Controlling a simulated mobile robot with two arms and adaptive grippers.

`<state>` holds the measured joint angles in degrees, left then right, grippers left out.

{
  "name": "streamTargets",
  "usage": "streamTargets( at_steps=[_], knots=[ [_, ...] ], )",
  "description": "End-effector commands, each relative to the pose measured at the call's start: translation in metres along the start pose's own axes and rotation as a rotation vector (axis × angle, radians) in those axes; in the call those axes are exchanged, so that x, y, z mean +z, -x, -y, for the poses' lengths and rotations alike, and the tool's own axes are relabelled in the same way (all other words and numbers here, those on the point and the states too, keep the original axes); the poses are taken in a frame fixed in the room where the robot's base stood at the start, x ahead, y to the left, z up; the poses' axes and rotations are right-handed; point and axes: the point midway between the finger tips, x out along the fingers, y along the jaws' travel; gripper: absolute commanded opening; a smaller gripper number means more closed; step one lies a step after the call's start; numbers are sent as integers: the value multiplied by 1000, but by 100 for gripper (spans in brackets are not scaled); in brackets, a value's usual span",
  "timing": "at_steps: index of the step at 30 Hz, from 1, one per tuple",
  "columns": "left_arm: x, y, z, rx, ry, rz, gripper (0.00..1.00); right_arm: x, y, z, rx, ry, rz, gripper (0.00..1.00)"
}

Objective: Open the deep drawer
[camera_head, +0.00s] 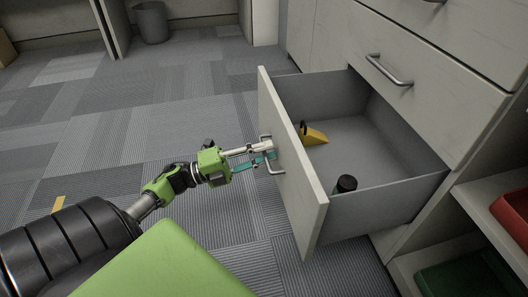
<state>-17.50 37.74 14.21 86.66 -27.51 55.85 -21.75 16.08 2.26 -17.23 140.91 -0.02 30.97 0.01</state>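The deep drawer (292,168) is pulled well out of the cabinet, and its inside shows. A metal bar handle (268,155) is on its front panel. My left gripper (264,156) is at this handle, with its fingers around or against the bar. I cannot tell how tightly the fingers close on it. In the drawer lie a yellow object with a black part (314,136) and a dark bottle-like item with a green band (345,185). My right gripper is not in view.
Above the open drawer is a shut drawer with its own handle (388,71). Open shelves at the right hold a red bin (514,214) and a green bin (470,277). A grey waste bin (151,22) stands at the back.

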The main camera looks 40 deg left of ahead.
Motion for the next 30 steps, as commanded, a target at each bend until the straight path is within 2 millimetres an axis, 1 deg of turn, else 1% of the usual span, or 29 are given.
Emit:
streamTargets(
  at_steps=[5,8,11,18,21,25,30],
  knots=[
    [0,1,0,-1,0,1,23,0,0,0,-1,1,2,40],
    [0,8,0,1,1,1,23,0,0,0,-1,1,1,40],
    [0,23,-1,3,1,2,23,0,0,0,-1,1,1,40],
    [0,76,-1,3,2,4,23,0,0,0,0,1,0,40],
    [0,94,-1,3,2,3,23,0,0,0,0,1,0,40],
    [0,111,-1,2,1,2,23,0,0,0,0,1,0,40],
    [0,120,0,0,0,1,23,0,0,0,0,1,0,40]
  ],
)
